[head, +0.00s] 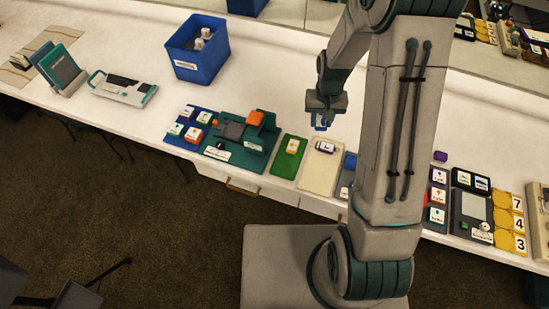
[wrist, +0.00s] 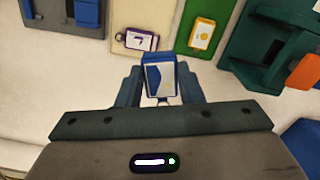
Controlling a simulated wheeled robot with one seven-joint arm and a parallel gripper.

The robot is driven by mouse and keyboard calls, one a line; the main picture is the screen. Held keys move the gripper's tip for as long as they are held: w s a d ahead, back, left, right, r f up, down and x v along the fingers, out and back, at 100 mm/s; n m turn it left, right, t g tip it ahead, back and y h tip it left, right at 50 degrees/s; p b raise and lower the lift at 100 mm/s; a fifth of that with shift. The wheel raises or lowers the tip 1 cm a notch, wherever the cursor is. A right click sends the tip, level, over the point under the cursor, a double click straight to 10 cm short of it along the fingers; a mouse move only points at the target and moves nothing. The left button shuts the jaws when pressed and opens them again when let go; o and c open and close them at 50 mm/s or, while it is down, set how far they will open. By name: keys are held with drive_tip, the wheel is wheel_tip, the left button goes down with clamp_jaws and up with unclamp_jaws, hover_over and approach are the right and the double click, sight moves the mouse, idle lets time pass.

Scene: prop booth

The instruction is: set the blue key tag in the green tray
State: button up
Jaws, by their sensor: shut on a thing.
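My gripper (head: 320,119) is shut on the blue key tag (head: 320,126) and holds it above the white counter, behind the cream tray. In the wrist view the blue key tag (wrist: 160,76), with a white face, stands between the fingers of my gripper (wrist: 161,88). The green tray (head: 283,167) lies on the counter to the left of the cream tray, and a yellow tag (head: 292,146) lies in it. The green tray also shows at the top of the wrist view (wrist: 227,13), right of the held tag, with the yellow tag (wrist: 202,34) at its near end.
The cream tray (head: 313,180) holds a purple tag (head: 326,148). A dark green stand with an orange block (head: 254,118) is left of the green tray. A blue bin (head: 182,65) stands further back. My arm hides part of the counter at right.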

sight(284, 169)
drive_tip(key=s+a+f+m+b, duration=0.1)
drive_tip(key=s+a+f+b, duration=0.1)
drive_tip(key=a+b, duration=0.1)
drive_tip(key=s+a+f+m+b, duration=0.1)
drive_tip(key=s+a+f+b, duration=0.1)
drive_tip(key=a+b, duration=0.1)
drive_tip(key=s+a+f+m+b, duration=0.1)
drive_tip(key=s+a+f+b, duration=0.1)
drive_tip(key=a+f+b, duration=0.1)
drive_tip(key=shift+s+a+b, duration=0.4)
drive_tip(key=shift+a+b, duration=0.15)
drive_tip(key=shift+b, duration=0.8)
drive_tip(key=shift+s+a+f+b, duration=0.1)
drive_tip(key=shift+s+a+b, duration=0.2)
drive_tip(key=shift+s+b, duration=0.1)
drive_tip(key=shift+f+b, duration=2.1)
drive_tip(key=shift+f, duration=0.75)
drive_tip(key=shift+s, duration=0.1)
drive_tip(key=o, duration=1.1)
drive_tip(key=shift+r, duration=0.1)
wheel_tip(284, 169, up, 14)
drive_tip(key=shift+f+p, duration=0.15)
drive_tip(key=shift+p, duration=0.3)
